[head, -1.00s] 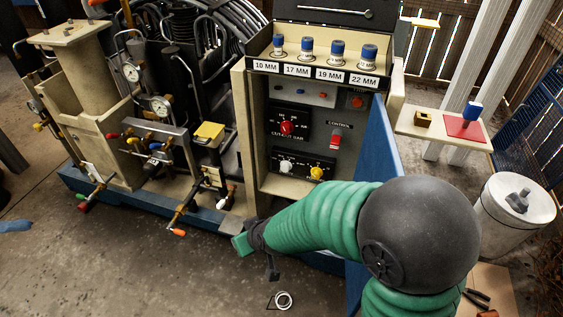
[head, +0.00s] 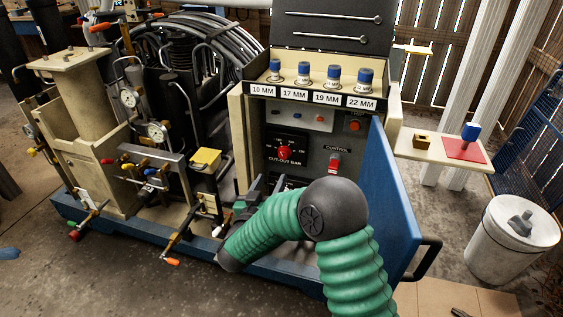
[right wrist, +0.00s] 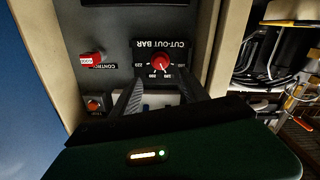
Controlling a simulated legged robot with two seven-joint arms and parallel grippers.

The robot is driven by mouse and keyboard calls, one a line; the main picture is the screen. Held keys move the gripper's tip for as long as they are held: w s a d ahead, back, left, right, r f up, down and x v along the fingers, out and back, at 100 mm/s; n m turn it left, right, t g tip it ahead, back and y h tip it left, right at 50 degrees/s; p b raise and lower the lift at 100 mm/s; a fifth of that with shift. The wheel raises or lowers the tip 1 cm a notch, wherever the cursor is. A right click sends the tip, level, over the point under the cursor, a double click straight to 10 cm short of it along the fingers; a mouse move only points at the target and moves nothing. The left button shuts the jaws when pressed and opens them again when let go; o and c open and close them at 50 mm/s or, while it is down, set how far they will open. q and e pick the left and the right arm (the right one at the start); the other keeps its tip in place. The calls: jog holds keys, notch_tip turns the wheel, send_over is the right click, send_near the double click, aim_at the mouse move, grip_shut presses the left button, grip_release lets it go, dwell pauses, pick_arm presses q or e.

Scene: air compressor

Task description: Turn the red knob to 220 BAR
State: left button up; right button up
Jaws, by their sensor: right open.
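The red knob (head: 285,153) sits on the black CUT-OUT BAR plate of the compressor's control panel. In the right wrist view the red knob (right wrist: 160,63) shows upside down, with white numbers around it. A 220 mark is at its left there; the pointer's exact reading is too small to tell. My right gripper (head: 264,190) is in front of the panel, below the knob, on the green arm. In the right wrist view its two dark fingers (right wrist: 161,82) are apart with nothing between them, pointing toward the knob's plate. My left gripper is not in view.
A red CONTROL switch (head: 334,162) is right of the knob. Labelled blue-topped sockets (head: 334,75) stand on the shelf above. An open blue door (head: 372,215) flanks the panel's right. Valves and gauges (head: 157,132) fill the left.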

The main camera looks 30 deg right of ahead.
aim_at(283, 157)
jog(key=b+x, duration=0.3)
jog(key=x, duration=0.8)
jog(key=shift+f, duration=0.15)
jog(key=shift+w+d, duration=0.1)
jog(key=shift+w, duration=0.05)
jog(key=shift+c, duration=0.4)
grip_shut()
